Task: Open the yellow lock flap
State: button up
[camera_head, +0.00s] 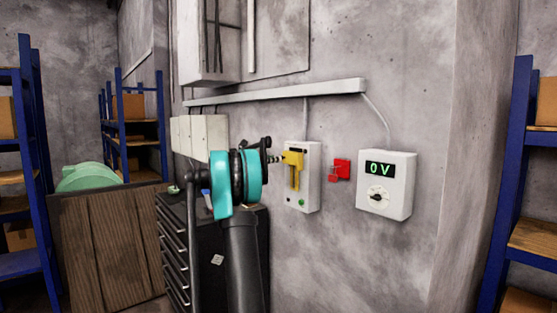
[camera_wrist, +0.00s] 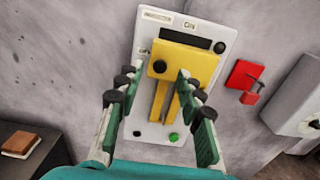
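The yellow lock flap (camera_wrist: 190,60) is on the front of a white switch box (camera_wrist: 205,28) on the wall. In the wrist view it is a wide yellow plate with a dark round spot and yellow bars below it. It also shows in the head view (camera_head: 293,158), on the white box (camera_head: 312,160). My gripper (camera_wrist: 154,77) is open in front of the box. Its left finger is left of the flap, and its right fingertip overlaps the flap's lower right part in the picture. Contact cannot be told. In the head view my gripper (camera_head: 277,156) is just left of the flap.
A red bracket (camera_head: 341,168) and a white box reading 0 V (camera_head: 388,183) are on the wall to the right. A black drawer cabinet (camera_head: 175,245) stands at lower left, with a brown item (camera_wrist: 20,142) on top. A green button (camera_wrist: 174,137) is low on the switch box.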

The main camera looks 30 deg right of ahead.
jog(key=shift+w+d, duration=0.1)
jog(key=shift+d, duration=1.8)
jog(key=shift+c, duration=0.5)
grip_shut()
